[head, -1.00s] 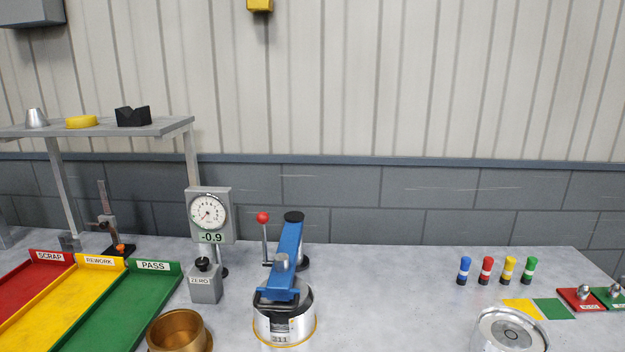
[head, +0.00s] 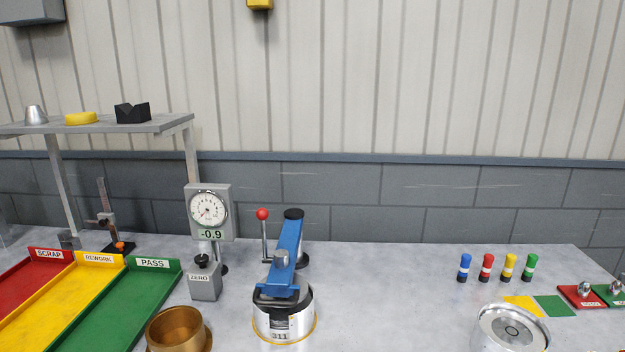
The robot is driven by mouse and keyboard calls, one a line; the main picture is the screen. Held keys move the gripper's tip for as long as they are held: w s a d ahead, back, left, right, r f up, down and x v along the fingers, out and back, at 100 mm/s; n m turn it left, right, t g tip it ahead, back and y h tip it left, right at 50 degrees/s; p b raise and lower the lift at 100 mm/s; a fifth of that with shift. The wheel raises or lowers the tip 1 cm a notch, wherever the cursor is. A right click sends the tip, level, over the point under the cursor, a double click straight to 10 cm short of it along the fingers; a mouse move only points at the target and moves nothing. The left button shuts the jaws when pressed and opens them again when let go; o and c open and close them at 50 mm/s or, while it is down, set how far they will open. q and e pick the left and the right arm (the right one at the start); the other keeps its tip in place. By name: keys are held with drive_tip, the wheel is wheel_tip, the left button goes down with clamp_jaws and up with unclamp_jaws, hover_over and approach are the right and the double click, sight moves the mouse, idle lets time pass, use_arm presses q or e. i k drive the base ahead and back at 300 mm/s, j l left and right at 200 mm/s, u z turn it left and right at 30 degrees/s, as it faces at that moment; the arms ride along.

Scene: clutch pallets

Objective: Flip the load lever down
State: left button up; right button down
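The load lever (head: 263,236) is a thin grey rod with a red ball knob (head: 262,214) on top. It stands upright at the left side of a blue press arm (head: 284,258). The blue arm reaches over a silver cylinder (head: 286,322) labelled 311, with a black part on top. A dial gauge (head: 209,212) left of the lever has a digital readout of -0.9. Neither of my grippers is in view.
SCRAP, REWORK and PASS trays (head: 140,300) lie at the left. A brass cup (head: 178,330) and a ZERO block (head: 204,279) stand left of the press. A silver disc part (head: 511,330) and coloured markers (head: 486,268) are at the right. The bench between is clear.

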sight(262, 214)
drive_tip(key=i+j, duration=0.1)
drive_tip(key=j, duration=0.25)
drive_tip(key=i+j, duration=0.15)
drive_tip(key=j, duration=0.25)
drive_tip(key=i+j+z, duration=0.1)
drive_tip(key=j, duration=0.25)
drive_tip(key=i+j, duration=0.15)
drive_tip(key=j, duration=0.25)
